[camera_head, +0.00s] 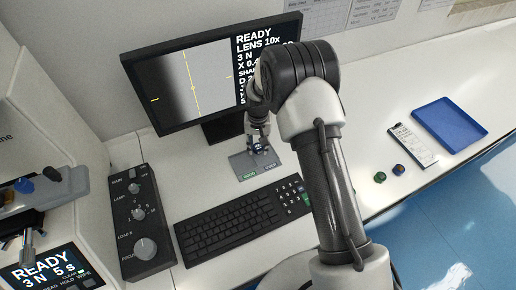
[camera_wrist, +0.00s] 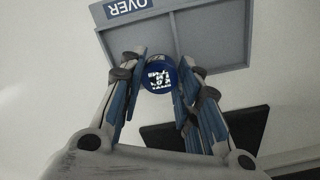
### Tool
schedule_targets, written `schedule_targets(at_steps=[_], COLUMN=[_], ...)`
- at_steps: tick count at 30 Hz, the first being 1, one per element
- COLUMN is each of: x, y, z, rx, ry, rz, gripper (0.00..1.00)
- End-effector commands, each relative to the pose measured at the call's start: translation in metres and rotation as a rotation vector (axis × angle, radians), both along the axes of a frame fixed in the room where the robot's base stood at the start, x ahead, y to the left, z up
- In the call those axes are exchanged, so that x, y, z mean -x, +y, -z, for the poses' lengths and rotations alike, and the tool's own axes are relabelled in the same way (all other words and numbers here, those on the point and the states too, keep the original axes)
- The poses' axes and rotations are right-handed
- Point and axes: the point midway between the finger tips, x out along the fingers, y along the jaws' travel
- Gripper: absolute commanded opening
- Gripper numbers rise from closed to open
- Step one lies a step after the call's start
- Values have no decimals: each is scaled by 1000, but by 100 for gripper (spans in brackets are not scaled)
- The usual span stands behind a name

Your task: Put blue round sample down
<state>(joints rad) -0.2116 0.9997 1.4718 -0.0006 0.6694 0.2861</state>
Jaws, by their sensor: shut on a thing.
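The blue round sample (camera_wrist: 158,76) has pale markings on its face and sits between the fingertips of my gripper (camera_wrist: 160,70) in the wrist view. My gripper is shut on it. In the head view my gripper (camera_head: 259,143) points down over the grey sorting tray (camera_head: 239,163), behind the keyboard. The tray has a green GOOD label and a blue OVER label along its front edge. In the wrist view the tray (camera_wrist: 222,38) lies beyond the sample, with the OVER label at its edge. I cannot tell whether the sample touches the tray.
The monitor (camera_head: 190,85) stands close behind the tray. The keyboard (camera_head: 230,226) lies in front, with a control box (camera_head: 142,225) to its left.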

Motion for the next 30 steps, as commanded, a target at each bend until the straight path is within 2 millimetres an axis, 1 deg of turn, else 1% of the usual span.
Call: schedule_targets(at_steps=[1,3,11,21,25,26,30], x=[1,0,1,3,3,4,4], y=[0,0,0,-1,-1,-1,-2], z=[11,16,16,31,32,32,32], rx=[1,0,0,2,3,2,3], ry=[2,-1,1,6,6,7,8], rz=[0,0,0,0,-1,-1,0], gripper=[6,6,6,6,6,31,41])
